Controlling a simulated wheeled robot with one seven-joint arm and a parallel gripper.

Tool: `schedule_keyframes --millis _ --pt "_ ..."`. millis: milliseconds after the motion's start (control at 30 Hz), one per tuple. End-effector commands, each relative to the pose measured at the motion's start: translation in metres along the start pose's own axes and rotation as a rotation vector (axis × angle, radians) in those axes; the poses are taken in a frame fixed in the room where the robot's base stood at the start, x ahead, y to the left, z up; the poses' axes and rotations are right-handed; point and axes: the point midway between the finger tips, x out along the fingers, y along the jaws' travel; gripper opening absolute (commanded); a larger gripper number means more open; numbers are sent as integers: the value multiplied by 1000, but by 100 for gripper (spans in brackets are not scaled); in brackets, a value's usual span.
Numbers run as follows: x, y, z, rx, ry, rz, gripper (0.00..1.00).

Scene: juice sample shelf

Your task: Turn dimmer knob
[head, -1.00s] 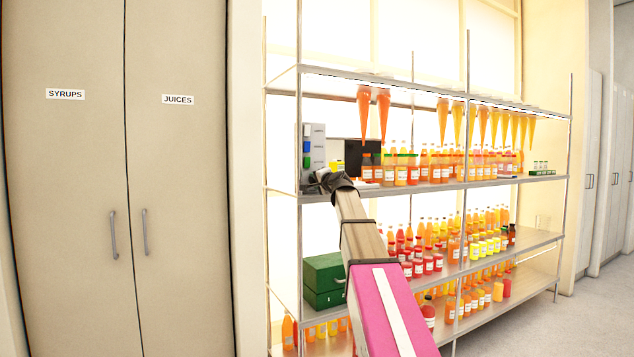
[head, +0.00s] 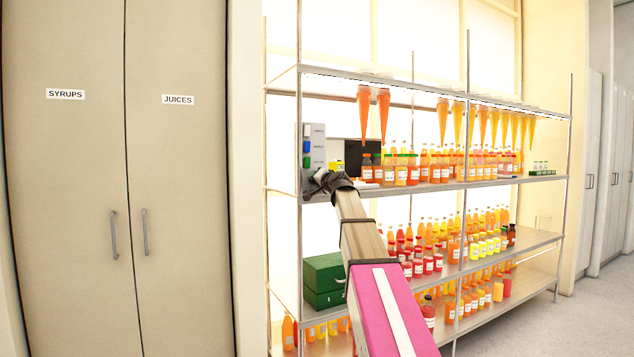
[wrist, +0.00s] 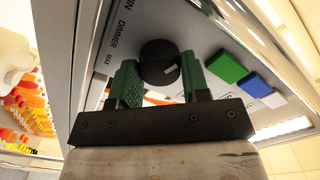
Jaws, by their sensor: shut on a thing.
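The black round dimmer knob (wrist: 160,62) sits on a grey panel in the wrist view, beside printed lettering that reads DIMMER, with MAX near it. A pale mark shows on the knob's edge. My gripper (wrist: 158,80) has its two green fingers on either side of the knob and is shut on it. In the head view the control panel (head: 318,140) stands at the left end of the shelf. My gripper (head: 322,180) is at its lower part, where the dark wrist hides the knob.
Green, blue and white switches (wrist: 228,66) sit right of the knob. A dark screen (head: 362,155) and several juice bottles (head: 440,168) stand close to the right of the panel. Orange cones (head: 364,110) hang above. Green boxes (head: 324,272) are on a lower shelf.

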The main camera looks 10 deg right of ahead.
Motion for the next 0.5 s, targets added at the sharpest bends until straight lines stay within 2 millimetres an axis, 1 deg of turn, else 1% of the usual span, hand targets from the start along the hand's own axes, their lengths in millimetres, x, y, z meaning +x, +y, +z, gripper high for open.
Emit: schedule_keyframes --millis 33,167,200,267,500 --pt "-1 1 3 0 -6 1 19" --pt "-1 1 3 0 -6 1 19" --pt "-1 1 3 1 -6 1 49" --pt "-1 1 2 1 -5 1 68" --pt "-1 0 1 2 -3 1 68"
